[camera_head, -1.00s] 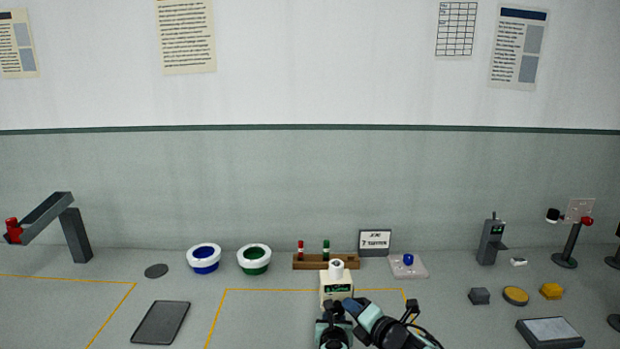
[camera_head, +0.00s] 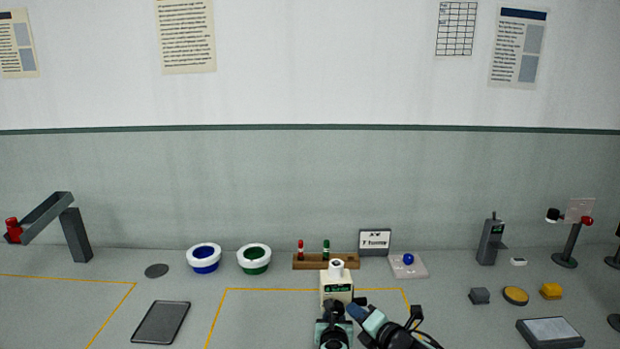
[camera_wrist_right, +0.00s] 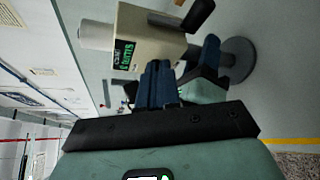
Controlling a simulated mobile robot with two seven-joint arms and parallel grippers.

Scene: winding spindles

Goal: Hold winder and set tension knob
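The winder (camera_head: 336,279) is a cream box with a green-lit display and a white spindle on top, standing upright at the front centre. In the right wrist view the winder (camera_wrist_right: 148,42) appears on its side, with a dark bar projecting from it. I cannot make out which part is the tension knob. My left gripper (camera_head: 334,306) is right in front of the winder's lower part; its grip is hidden. My right gripper (camera_head: 354,309) is just right of the winder's lower front. Its blue fingers (camera_wrist_right: 160,84) look close together with nothing visible between them.
A rack (camera_head: 322,262) with red and green pegs, a sign (camera_head: 375,240) and a pale plate with a blue knob (camera_head: 408,259) stand behind. Blue (camera_head: 204,257) and green (camera_head: 254,259) bowls are left of the rack. A dark tablet (camera_head: 161,322) lies left. Grey table is clear between.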

